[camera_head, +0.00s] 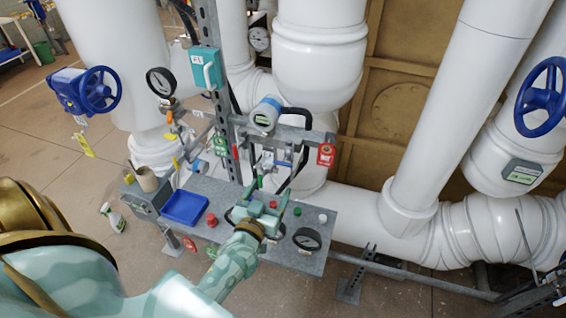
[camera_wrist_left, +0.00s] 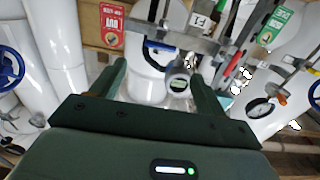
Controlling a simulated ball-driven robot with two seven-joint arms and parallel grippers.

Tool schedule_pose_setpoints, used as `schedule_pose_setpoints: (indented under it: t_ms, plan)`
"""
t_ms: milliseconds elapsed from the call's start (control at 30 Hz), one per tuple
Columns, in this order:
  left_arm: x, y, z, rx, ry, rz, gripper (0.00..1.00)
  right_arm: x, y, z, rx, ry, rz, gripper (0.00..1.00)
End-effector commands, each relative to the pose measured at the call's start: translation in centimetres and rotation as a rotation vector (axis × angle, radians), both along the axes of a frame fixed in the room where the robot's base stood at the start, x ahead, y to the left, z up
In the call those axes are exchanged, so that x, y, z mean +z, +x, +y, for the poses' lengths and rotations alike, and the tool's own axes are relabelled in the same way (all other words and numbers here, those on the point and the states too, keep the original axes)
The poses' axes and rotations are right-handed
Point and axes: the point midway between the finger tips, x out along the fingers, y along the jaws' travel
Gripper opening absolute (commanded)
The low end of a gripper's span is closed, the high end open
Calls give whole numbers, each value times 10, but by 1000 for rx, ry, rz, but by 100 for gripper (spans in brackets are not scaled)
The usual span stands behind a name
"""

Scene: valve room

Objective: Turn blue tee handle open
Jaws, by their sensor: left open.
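The blue tee handle (camera_head: 283,163) sits on the small pipework below the grey crossbar, in the middle of the head view. In the left wrist view, a blue bar (camera_wrist_left: 160,45) shows beyond the fingers, roughly between their tips. My left gripper (camera_head: 268,192) is open over the grey bench, below and in front of the handle. In the left wrist view, the gripper (camera_wrist_left: 158,68) has its two dark green fingers apart with nothing held between them. The fingers look clear of the handle. My right gripper is not in view.
The grey bench (camera_head: 318,238) holds a blue tray (camera_head: 184,207), a black gauge (camera_head: 307,238) and buttons. A red tag (camera_head: 326,154) and a green tag (camera_head: 221,146) hang from the crossbar (camera_head: 295,134). A round transmitter (camera_head: 265,114) sits above. Large white pipes stand behind.

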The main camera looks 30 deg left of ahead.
Motion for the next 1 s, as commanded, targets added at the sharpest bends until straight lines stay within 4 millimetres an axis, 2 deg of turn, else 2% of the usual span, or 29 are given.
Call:
schedule_pose_setpoints:
  t_ms: [33, 200, 400, 600, 867, 933, 1000]
  plan:
    - [2, 15, 4, 0, 1, -4, 75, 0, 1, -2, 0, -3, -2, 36]
    - [1, 57, 14, 0, 2, -3, 75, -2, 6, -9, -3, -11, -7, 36]
    - [-1, 93, 23, 0, 0, 0, 75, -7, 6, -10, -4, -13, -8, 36]
    - [-1, 109, 27, 0, 2, 1, 75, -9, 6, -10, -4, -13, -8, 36]
    - [0, 110, 27, 0, 1, 1, 75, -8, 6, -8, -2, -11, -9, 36]
    - [0, 110, 27, 0, 1, 1, 61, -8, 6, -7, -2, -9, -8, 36]
    - [0, 110, 27, 0, 1, 1, 41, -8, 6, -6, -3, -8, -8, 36]
